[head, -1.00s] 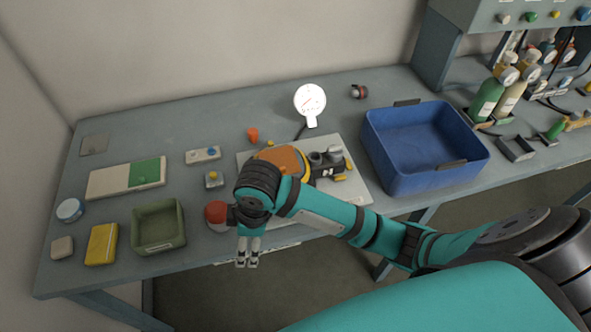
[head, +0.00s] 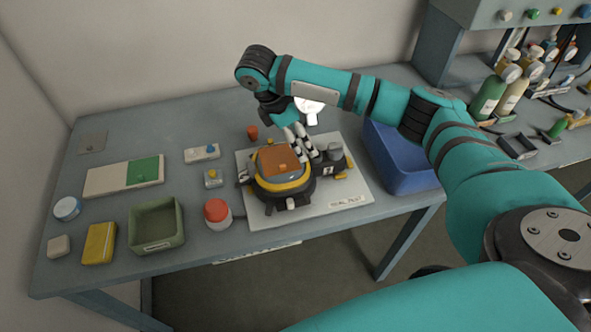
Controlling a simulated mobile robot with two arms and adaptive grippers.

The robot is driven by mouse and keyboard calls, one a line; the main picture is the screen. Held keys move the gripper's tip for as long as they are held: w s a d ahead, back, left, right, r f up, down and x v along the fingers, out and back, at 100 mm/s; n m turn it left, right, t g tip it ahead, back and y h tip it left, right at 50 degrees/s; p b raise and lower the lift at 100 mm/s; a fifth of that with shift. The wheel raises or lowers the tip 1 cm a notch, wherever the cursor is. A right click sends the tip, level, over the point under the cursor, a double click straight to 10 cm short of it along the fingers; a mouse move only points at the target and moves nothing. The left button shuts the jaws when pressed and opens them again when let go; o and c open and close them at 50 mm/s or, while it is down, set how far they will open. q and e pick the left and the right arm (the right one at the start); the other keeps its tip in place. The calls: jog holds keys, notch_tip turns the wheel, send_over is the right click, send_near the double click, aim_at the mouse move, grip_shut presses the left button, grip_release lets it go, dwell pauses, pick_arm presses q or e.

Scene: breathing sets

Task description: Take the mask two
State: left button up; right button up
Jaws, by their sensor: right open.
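A mask (head: 283,182) with a black body, a yellow band and a brown-orange top sits on a white mat (head: 254,215) in the middle of the table. A dark fitting with a grey cylinder (head: 334,152) is at its right side; I cannot tell whether the two are joined. My right gripper (head: 303,157) is open and points down at the mask's back right edge, between the brown top and the fitting. I cannot tell whether its fingers touch the mask. My left gripper is not in view.
A blue bin (head: 401,179) stands right of the mat, partly behind my right arm. A red-capped jar (head: 217,213) stands close to the mat's left edge. A green tray (head: 157,226) and a yellow block (head: 99,243) are at front left.

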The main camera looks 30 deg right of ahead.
aim_at(312, 160)
jog(key=p+x, duration=0.1)
jog(key=x, duration=0.4)
jog(key=shift+d+f, duration=0.2)
jog(key=shift+f, duration=0.15)
jog(key=p+x, duration=0.1)
jog(key=x, duration=0.3)
jog(key=shift+w+f+p, duration=0.25)
jog(key=shift+p, duration=0.1)
jog(key=shift+d+f, duration=0.1)
jog(key=shift+f, duration=0.3)
jog(key=c, duration=1.5)
jog(key=shift+c, duration=1.1)
jog(key=shift+r, duration=0.2)
